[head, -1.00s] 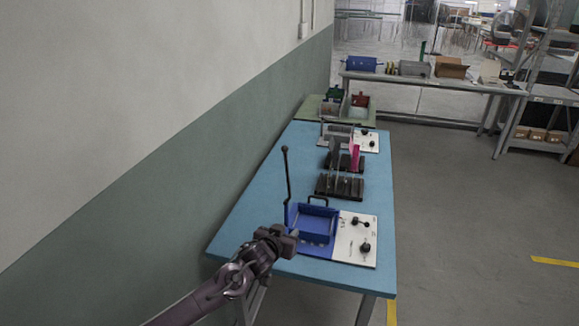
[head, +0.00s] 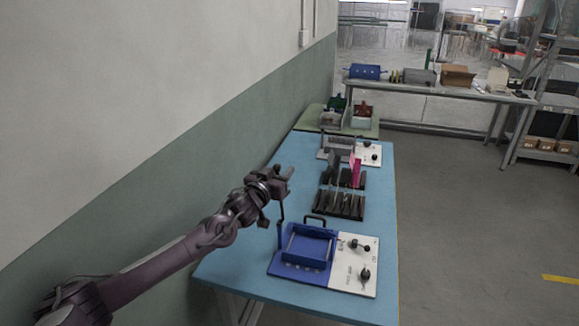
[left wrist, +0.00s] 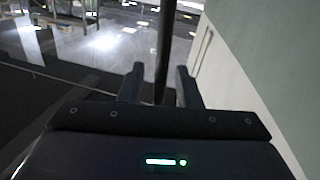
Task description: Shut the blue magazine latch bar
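The blue magazine (head: 302,262) is a shallow blue tray on the near end of the blue table. A dark upright latch bar (head: 281,212) rises from its left side; its top is hidden behind my left gripper (head: 284,180). In the left wrist view the bar (left wrist: 165,40) stands between the two dark fingers of the left gripper (left wrist: 160,80). The fingers are apart, with a gap visible on the bar's left side; whether the right finger touches it I cannot tell. My right gripper is not in view.
A white panel with black knobs (head: 352,272) adjoins the magazine on the right. Dark slotted holders (head: 339,205) and a pink part (head: 356,172) stand farther along the table (head: 235,262). A wall (head: 130,200) runs close along the left. Floor is clear on the right.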

